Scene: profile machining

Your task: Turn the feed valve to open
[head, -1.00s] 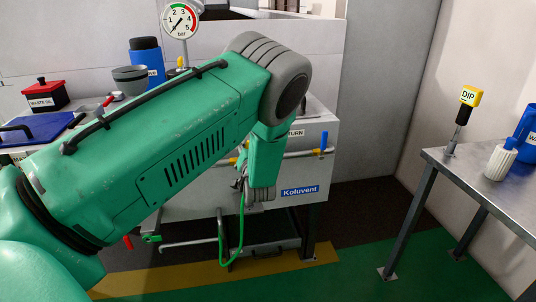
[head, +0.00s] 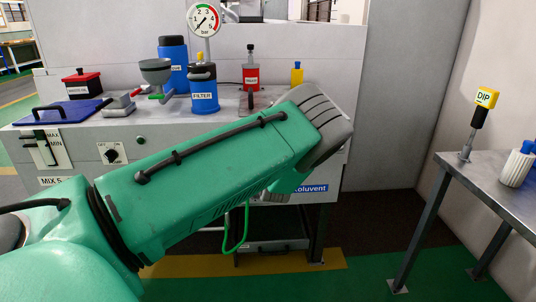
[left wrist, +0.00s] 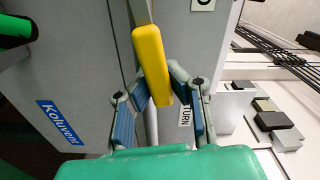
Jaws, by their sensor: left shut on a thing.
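A yellow lever-like handle (left wrist: 153,65) sits between the fingers of my left gripper (left wrist: 160,84) in the left wrist view, and the gripper is shut on it. The handle stands out from the grey machine front on a thin metal stem. A partly covered label ending in "URN" (left wrist: 185,115) is just behind the right finger. In the head view my green left arm hides the gripper, the handle and the pipework. No right gripper shows.
The grey machine with a Koluvent label (head: 310,188) fills the middle. On its top are a blue filter canister (head: 203,92), a red bottle (head: 251,73) and a pressure gauge (head: 204,19). A metal table (head: 490,170) with a DIP tool (head: 480,112) stands right.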

